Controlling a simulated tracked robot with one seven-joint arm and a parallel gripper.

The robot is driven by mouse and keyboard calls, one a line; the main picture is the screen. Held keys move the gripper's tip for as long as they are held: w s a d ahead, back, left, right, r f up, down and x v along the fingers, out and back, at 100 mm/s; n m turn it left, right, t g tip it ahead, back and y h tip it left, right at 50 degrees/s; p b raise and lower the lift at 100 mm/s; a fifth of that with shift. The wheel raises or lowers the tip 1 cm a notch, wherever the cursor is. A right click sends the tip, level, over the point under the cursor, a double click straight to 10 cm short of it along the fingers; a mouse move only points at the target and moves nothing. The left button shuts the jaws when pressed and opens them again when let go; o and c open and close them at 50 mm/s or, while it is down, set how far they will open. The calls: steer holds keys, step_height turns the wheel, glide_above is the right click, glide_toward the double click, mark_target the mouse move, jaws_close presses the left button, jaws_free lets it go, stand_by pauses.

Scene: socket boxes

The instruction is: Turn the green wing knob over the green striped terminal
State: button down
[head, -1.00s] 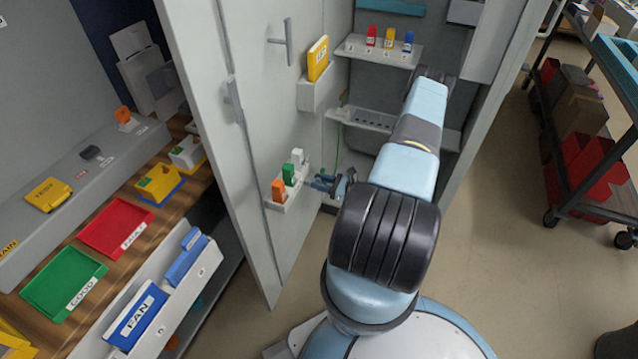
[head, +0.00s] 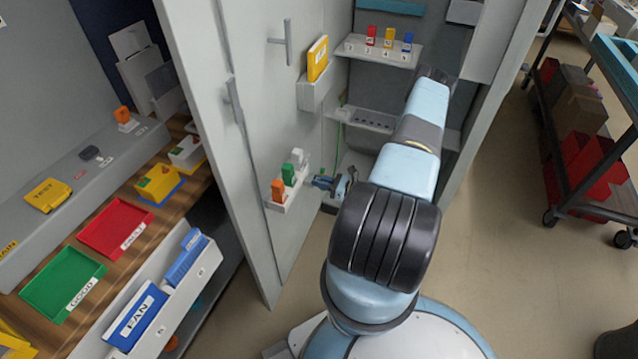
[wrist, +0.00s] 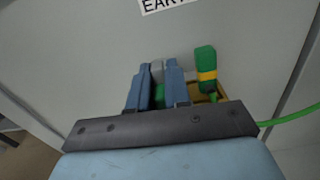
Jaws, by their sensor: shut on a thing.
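My gripper (wrist: 157,66) has its two blue fingers close together in the wrist view. Between them a bit of green shows, the green wing knob (wrist: 159,96), mostly hidden by the fingers and the dark bar of the gripper. A grey part shows between the fingertips. To the right of the fingers stands a green piece with a yellow band, the green striped terminal (wrist: 206,72), apart from them. In the head view my gripper (head: 322,182) is low beside the open cabinet door; the knob cannot be made out there.
A label beginning "EAR" (wrist: 165,4) is on the panel above. A green cable (wrist: 290,116) runs off to the right. A door holder (head: 284,201) with orange, green and white pieces is left of my gripper. Cabinet shelves (head: 378,52) stand behind my arm.

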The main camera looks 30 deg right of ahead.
steer(key=m, duration=0.3)
steer(key=shift+w+d+m, duration=0.15)
steer(key=shift+d+m, duration=0.05)
steer(key=shift+m, duration=0.1)
steer(key=c, duration=1.2)
jaws_free()
steer(key=shift+o, duration=0.2)
steer(key=shift+d+f, duration=0.1)
steer(key=shift+d, duration=0.05)
